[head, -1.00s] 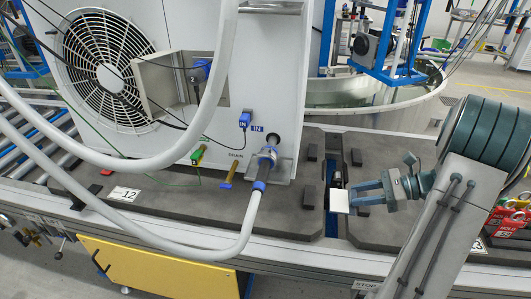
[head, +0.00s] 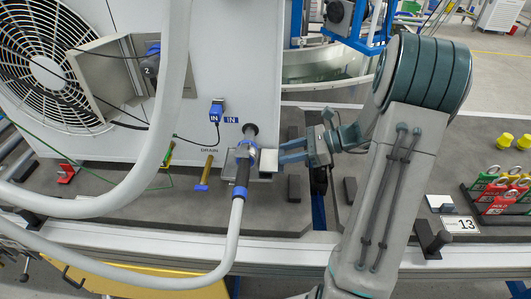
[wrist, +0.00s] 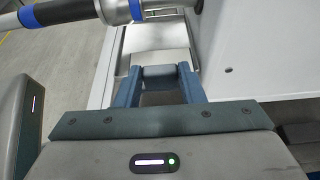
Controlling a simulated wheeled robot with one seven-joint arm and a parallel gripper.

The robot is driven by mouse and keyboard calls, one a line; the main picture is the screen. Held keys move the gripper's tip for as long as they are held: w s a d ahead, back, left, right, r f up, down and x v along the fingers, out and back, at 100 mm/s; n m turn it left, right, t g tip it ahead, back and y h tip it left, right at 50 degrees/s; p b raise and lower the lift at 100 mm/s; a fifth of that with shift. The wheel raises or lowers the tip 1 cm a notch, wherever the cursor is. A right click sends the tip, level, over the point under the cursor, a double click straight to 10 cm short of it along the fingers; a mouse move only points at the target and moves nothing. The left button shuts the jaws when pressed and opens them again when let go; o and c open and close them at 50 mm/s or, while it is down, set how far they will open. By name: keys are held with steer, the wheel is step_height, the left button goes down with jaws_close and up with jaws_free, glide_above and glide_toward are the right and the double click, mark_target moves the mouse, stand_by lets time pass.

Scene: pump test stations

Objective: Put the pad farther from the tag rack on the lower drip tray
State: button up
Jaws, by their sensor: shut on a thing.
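My gripper (head: 292,152) is shut on a white pad (head: 267,161), which sticks out beyond the fingertips. The pad is beside a small metal drip tray (head: 229,170) under the hose coupling on the white cabinet. I cannot tell whether pad and tray touch, or whether this tray is the lower one. In the wrist view, blue fingers (wrist: 158,88) flank a grey block, with the pad's pale plate (wrist: 160,59) ahead and bare metal beyond. A second white pad (head: 440,203) lies at the right, close to the tag rack (head: 500,199) with green and red tags.
The hose coupling (head: 242,165) and thick grey hose (head: 233,240) are close left of the held pad. The white cabinet (head: 253,60) stands behind. Dark blocks (head: 294,188) rise from the grey deck near my gripper. Yellow knobs (head: 505,140) stand at far right.

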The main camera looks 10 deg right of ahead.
mark_target(267, 160)
steer(key=a, duration=0.2)
steer(key=w+a, duration=0.1)
steer(key=a, duration=0.1)
steer(key=w+a, duration=0.1)
steer(key=shift+a, duration=0.4)
steer(key=shift+f, duration=0.25)
steer(key=shift+f+b, duration=0.15)
steer(key=shift+b, duration=0.15)
steer(key=o, duration=1)
steer(key=shift+o, duration=0.2)
